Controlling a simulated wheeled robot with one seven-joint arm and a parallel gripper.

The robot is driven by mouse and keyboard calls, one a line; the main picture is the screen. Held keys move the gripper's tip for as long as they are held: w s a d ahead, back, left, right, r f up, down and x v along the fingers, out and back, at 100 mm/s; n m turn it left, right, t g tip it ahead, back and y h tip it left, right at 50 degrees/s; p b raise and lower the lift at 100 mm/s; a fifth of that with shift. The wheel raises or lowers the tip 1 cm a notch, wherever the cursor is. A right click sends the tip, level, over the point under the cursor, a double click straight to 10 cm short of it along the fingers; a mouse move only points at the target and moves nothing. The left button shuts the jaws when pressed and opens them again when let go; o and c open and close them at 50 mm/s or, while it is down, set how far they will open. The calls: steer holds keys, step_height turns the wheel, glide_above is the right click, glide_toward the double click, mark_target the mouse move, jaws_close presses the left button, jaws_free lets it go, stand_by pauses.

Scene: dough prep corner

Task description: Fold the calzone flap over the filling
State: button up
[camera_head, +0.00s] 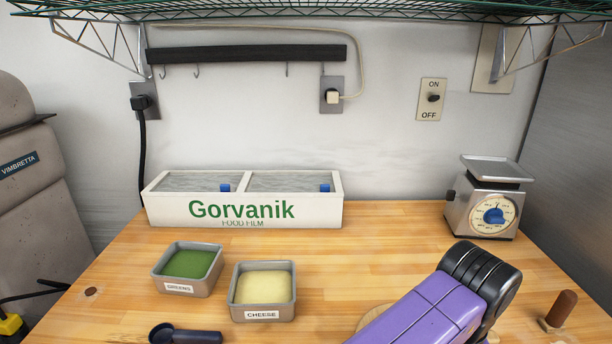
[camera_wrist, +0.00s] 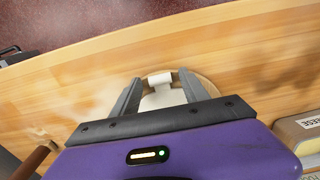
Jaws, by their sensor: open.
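In the wrist view, pale dough (camera_wrist: 163,99) lies on a round wooden board (camera_wrist: 208,84). A whiter tab (camera_wrist: 160,78) stands out at its far side, perhaps the edge of the flap. My gripper (camera_wrist: 160,75) is open, with one grey finger on each side of the tab and dough. I cannot tell whether either finger touches them. The near part of the dough is hidden by my gripper body, and I cannot make out any filling. In the head view, my purple arm hides the dough and most of the board (camera_head: 369,318).
A greens tray (camera_head: 188,270) and a cheese tray (camera_head: 262,291) stand left of my arm, with a dark scoop (camera_head: 184,335) in front. A film box (camera_head: 243,202) and a scale (camera_head: 485,205) stand at the back. A brown handle (camera_head: 562,308) stands at right.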

jaws_close()
steer(key=shift+r, duration=0.15)
steer(key=shift+w+r+g+p, duration=0.15)
steer(key=shift+r+g+p, duration=0.15)
steer(key=shift+p, duration=0.55)
steer(key=shift+r+p, duration=0.15)
steer(key=shift+p, duration=0.35)
steer(key=shift+r+g, duration=0.1)
steer(key=shift+g, duration=0.2)
steer(key=shift+w+r+g+p, duration=0.25)
steer(key=shift+r+g+p, duration=0.25)
steer(key=shift+p, duration=0.95)
steer(key=shift+f, duration=0.15)
